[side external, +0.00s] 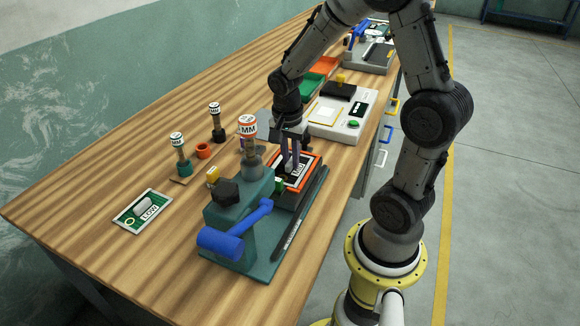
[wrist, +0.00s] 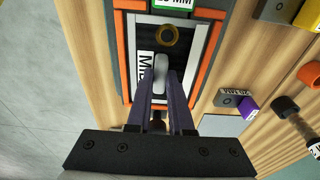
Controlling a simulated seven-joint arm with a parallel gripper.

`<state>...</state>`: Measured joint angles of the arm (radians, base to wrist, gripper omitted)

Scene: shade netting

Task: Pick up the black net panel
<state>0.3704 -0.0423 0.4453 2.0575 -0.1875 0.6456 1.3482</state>
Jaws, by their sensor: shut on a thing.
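The black net panel (wrist: 190,52) lies within the orange frame (wrist: 119,60) in the wrist view. It carries a white label, partly hidden, and a pale grey grip (wrist: 160,68). A brass-coloured ring (wrist: 168,36) shows at its far part. My gripper (wrist: 161,82) has its two purple-grey fingers on either side of the grip, shut on it. In the side external view my gripper (side external: 290,167) points down over the orange frame (side external: 318,158). The fingers hide part of the panel. I cannot tell whether the panel is lifted from the frame.
A teal fixture (side external: 240,222) with a blue-handled lever (side external: 220,244) stands close in front of my gripper. A green card marked LOW (side external: 143,211) lies at the left. Capped posts stand behind. A white device (side external: 345,115) is to the right. The left tabletop is mostly clear.

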